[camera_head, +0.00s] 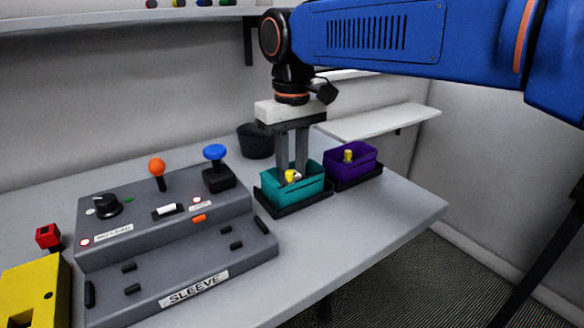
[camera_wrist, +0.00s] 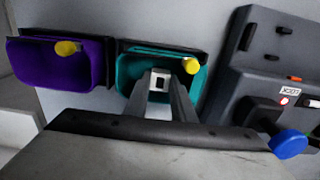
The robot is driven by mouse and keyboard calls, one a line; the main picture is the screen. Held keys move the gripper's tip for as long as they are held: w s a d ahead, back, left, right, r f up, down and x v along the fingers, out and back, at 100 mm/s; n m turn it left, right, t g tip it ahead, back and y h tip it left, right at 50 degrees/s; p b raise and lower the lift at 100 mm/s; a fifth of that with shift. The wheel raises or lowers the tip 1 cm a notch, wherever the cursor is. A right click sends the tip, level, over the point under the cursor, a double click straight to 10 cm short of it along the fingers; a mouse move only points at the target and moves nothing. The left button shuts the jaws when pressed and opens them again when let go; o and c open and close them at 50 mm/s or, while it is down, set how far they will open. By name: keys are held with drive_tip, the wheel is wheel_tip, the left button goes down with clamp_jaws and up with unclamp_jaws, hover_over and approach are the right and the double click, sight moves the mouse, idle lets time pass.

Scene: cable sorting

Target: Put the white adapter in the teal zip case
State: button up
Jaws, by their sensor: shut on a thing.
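The teal zip case (camera_head: 300,189) stands open in a dark tray on the right part of the grey bench. It also shows in the wrist view (camera_wrist: 124,72), with a yellow tab (camera_wrist: 191,65) at its rim. My gripper (camera_head: 293,170) points straight down, with its fingertips at the case's opening. It is shut on the white adapter, a small pale piece with a dark face, seen between the fingertips in the wrist view (camera_wrist: 159,80). The fingers hide most of the adapter. I cannot tell whether it touches the case floor.
A purple case (camera_head: 350,169) with a yellow tab stands close beside the teal one. A black round pot (camera_head: 255,141) is behind. A grey control panel (camera_head: 150,225) with an orange knob and a blue knob (camera_head: 214,152) fills the bench to the left.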

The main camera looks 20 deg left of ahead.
drive_tip(key=shift+f, duration=0.15)
drive_tip(key=o, duration=1)
wheel_tip(320, 180, up, 12)
drive_tip(key=shift+r, duration=0.15)
